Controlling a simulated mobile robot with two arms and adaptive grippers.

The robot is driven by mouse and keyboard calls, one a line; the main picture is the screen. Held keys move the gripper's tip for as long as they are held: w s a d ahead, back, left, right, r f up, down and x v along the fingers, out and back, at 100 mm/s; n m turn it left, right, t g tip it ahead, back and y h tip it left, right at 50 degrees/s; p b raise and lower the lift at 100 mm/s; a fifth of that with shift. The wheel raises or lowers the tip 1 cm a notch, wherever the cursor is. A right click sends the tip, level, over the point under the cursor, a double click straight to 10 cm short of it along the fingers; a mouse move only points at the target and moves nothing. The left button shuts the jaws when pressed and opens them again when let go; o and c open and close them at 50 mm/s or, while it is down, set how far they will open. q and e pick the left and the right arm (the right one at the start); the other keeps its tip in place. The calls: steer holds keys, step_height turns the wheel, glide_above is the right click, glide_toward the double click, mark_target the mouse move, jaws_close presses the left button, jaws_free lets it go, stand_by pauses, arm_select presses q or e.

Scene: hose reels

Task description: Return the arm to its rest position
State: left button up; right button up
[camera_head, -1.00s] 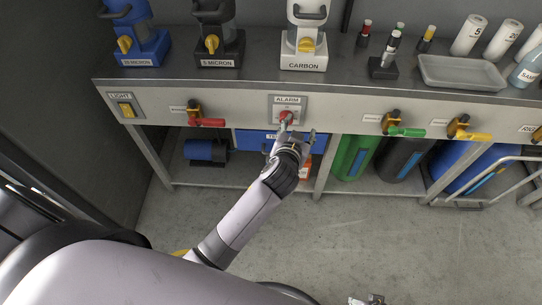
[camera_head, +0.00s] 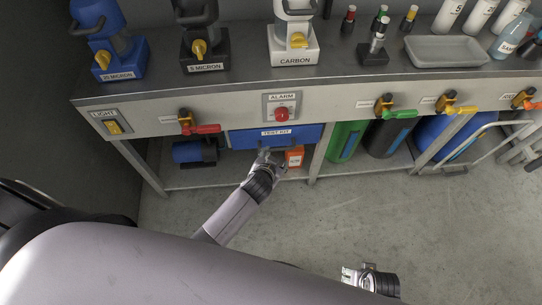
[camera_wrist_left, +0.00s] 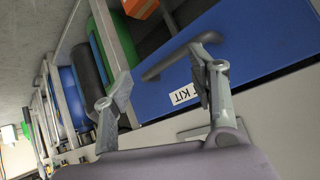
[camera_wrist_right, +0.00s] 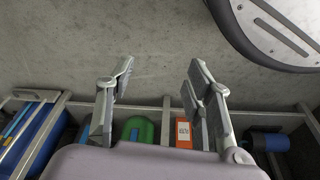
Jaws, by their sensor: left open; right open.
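My left gripper (camera_head: 267,160) is open and empty, in front of the lower part of the bench and below the red alarm button (camera_head: 281,114). In the left wrist view its open fingers (camera_wrist_left: 165,90) show before the blue test kit drawer (camera_wrist_left: 235,50), with a gap to the drawer that I cannot judge. The alarm button is clear of the gripper. My right gripper (camera_head: 358,277) is low over the floor at the bottom of the head view. In the right wrist view its fingers (camera_wrist_right: 160,85) are apart with nothing between them.
The bench front (camera_head: 235,114) carries a light switch (camera_head: 114,127) and several valves, such as one with a red handle (camera_head: 207,129). An orange box (camera_head: 294,156) and green container (camera_head: 345,141) stand on the lower shelf. The concrete floor (camera_head: 440,230) is open.

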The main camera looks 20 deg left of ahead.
arm_select(q)
steer(key=shift+f, duration=0.2)
stand_by(0.4)
steer(key=s+a+f+g+p, duration=0.2)
steer(key=s+f+g+p, duration=0.1)
steer(key=s+f, duration=0.55)
steer(key=s+a+f+g+p, duration=0.2)
steer(key=s+f+p, duration=0.25)
steer(key=s, duration=0.65)
steer(key=s+a+f+g+p, duration=0.1)
steer(key=s+a+f+g, duration=0.1)
steer(key=s, duration=0.9)
steer(key=s+a+f+g+p, duration=0.2)
steer(key=s+a, duration=0.1)
steer(key=s, duration=0.8)
steer(key=shift+s+a+f, duration=0.15)
steer(key=shift+s+a, duration=0.2)
steer(key=shift+s, duration=0.05)
arm_select(e)
steer(key=s+d+f, duration=0.1)
steer(key=s+f, duration=0.2)
steer(key=s, duration=0.5)
steer(key=s+d+f+g, duration=0.1)
steer(key=s+f, duration=0.3)
steer(key=s, duration=0.5)
steer(key=shift+s+d, duration=0.3)
steer(key=shift+d, duration=0.25)
